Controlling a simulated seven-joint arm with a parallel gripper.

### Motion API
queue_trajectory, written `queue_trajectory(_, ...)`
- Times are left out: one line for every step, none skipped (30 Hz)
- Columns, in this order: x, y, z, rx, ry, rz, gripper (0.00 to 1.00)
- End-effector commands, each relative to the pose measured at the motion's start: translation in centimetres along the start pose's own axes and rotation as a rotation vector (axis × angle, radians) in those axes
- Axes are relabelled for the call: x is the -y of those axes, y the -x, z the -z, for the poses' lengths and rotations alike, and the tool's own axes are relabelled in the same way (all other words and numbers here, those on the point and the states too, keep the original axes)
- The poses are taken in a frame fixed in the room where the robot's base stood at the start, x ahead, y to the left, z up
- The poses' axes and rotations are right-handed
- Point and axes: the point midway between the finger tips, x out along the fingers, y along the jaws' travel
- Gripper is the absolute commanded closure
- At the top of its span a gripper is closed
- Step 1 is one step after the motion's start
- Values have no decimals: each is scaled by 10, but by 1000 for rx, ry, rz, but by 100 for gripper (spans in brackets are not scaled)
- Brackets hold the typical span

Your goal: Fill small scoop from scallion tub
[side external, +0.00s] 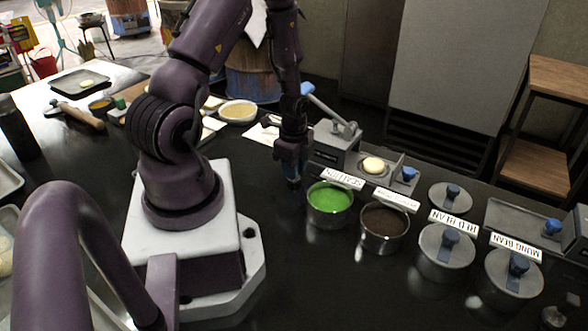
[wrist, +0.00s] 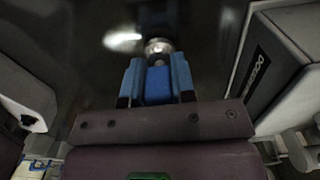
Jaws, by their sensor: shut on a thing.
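The scallion tub (side external: 330,221) is a round steel tub filled with bright green scallion (side external: 330,198); an upside-down label stands behind it. My gripper (side external: 292,168) points down just left of and behind this tub. In the wrist view, my gripper's blue fingers (wrist: 157,82) are shut on the small scoop, of which a small shiny metal part (wrist: 158,47) shows beyond the fingertips. Most of the scoop is hidden by the fingers, and I cannot tell whether its bowl holds anything. The tub does not show in the wrist view.
A steel tub with dark brown content (side external: 384,230) stands right of the scallion. Lidded red bean (side external: 446,252) and mung bean (side external: 512,275) tubs follow. A grey press (side external: 334,142) stands behind my gripper. The dark counter (side external: 290,260) is clear in front of the tubs.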

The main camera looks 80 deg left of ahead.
Motion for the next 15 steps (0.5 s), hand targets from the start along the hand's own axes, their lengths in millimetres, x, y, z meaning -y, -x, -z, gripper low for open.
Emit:
queue_trajectory(1, 5, 0, 0, 1, 3, 97)
queue_trajectory(1, 8, 0, 0, 1, 3, 97)
queue_trajectory(1, 13, 0, 0, 1, 4, 97)
queue_trajectory(1, 18, 0, 0, 1, 5, 97)
queue_trajectory(1, 22, 0, 0, 1, 5, 97)
queue_trajectory(1, 30, 0, -1, 2, 7, 97)
queue_trajectory(2, 36, 0, -1, 3, 7, 97)
queue_trajectory(1, 42, 0, 0, 3, 7, 97)
queue_trajectory(1, 50, 0, 1, 2, 7, 97)
queue_trajectory(1, 56, 0, 0, 2, 7, 97)
queue_trajectory(1, 61, 0, 0, 2, 8, 97)
queue_trajectory(1, 68, -1, 0, 3, 6, 97)
queue_trajectory(1, 72, 0, 1, 2, 6, 97)
queue_trajectory(1, 77, 0, 0, 1, 5, 97)
queue_trajectory(1, 82, 0, 0, 1, 5, 97)
